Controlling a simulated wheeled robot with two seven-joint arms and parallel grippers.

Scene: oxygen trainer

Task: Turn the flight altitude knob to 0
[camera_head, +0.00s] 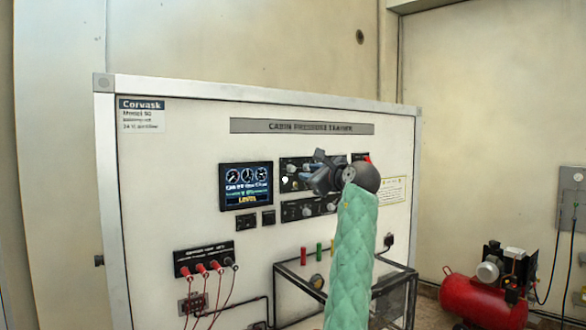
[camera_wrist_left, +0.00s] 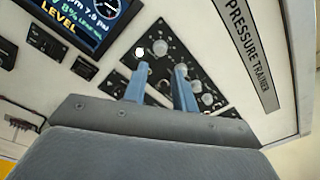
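The upper black knob panel (camera_head: 290,162) sits right of the lit display on the white trainer board, with a lower black knob panel (camera_head: 290,213) beneath it. My left gripper (camera_head: 312,168) is in front of the upper panel and covers part of it. In the left wrist view its two blue fingers (camera_wrist_left: 158,78) stand apart with a gap between them, pointing at the panel. Several pale round knobs (camera_wrist_left: 160,47) show just beyond and beside the fingertips. The labels are too small to tell which is the flight altitude knob. My right gripper is not in view.
The display (camera_head: 246,186) reads "LEVEL" at its bottom. Red plugs and cables hang from a socket panel (camera_head: 204,258) at lower left. A metal frame table (camera_head: 388,287) stands before the board. A red compressor (camera_head: 484,298) is on the floor at right.

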